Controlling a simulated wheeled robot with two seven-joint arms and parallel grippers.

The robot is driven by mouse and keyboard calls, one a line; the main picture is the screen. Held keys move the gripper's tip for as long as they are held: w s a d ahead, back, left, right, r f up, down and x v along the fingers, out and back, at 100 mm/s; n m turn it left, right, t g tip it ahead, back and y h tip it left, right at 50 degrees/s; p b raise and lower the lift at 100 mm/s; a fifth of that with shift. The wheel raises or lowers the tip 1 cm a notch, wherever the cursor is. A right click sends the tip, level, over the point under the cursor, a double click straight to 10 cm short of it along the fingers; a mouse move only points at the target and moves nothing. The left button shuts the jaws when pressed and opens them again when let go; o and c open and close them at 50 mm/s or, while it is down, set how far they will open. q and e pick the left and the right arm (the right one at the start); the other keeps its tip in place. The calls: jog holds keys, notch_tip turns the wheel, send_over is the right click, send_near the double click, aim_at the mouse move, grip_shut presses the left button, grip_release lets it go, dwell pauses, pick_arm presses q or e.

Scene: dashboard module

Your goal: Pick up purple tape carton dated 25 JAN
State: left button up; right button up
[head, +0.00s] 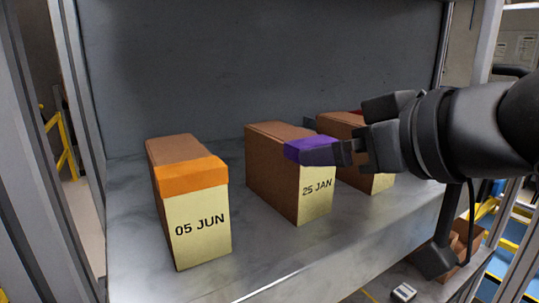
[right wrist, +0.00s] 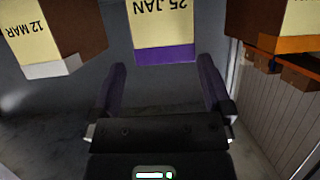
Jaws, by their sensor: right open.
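The carton with purple tape (head: 305,148) and the label "25 JAN" stands upright on the grey shelf, in the middle of the head view. My right gripper (head: 342,152) reaches in from the right, with its fingers in front of the purple tape's right part. In the right wrist view the same carton (right wrist: 163,30) appears upside down, ahead of and between the two spread fingers of the open gripper (right wrist: 163,82). Nothing is held. I cannot tell whether a finger touches the carton. My left gripper is not in view.
An orange-taped carton marked "05 JUN" (head: 190,215) stands to the left on the shelf (head: 135,285). Another carton (head: 378,182) stands to the right, partly hidden by my gripper. The right wrist view shows a "12 MAR" carton (right wrist: 30,30). Metal posts frame both shelf sides.

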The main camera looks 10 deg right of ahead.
aim_at(286, 167)
jog(key=shift+p+x, duration=0.4)
jog(key=shift+x, duration=0.4)
jog(key=p+x, duration=0.1)
jog(key=x, duration=0.1)
jog(key=p+x, duration=0.1)
jog(key=x, duration=0.2)
jog(key=shift+a+f, duration=0.1)
jog(key=shift+a, duration=0.15)
jog(key=shift+f, duration=0.15)
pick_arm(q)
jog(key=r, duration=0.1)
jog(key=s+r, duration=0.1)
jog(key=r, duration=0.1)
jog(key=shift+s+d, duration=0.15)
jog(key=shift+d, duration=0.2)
pick_arm(e)
jog(key=shift+s, duration=0.1)
grip_shut()
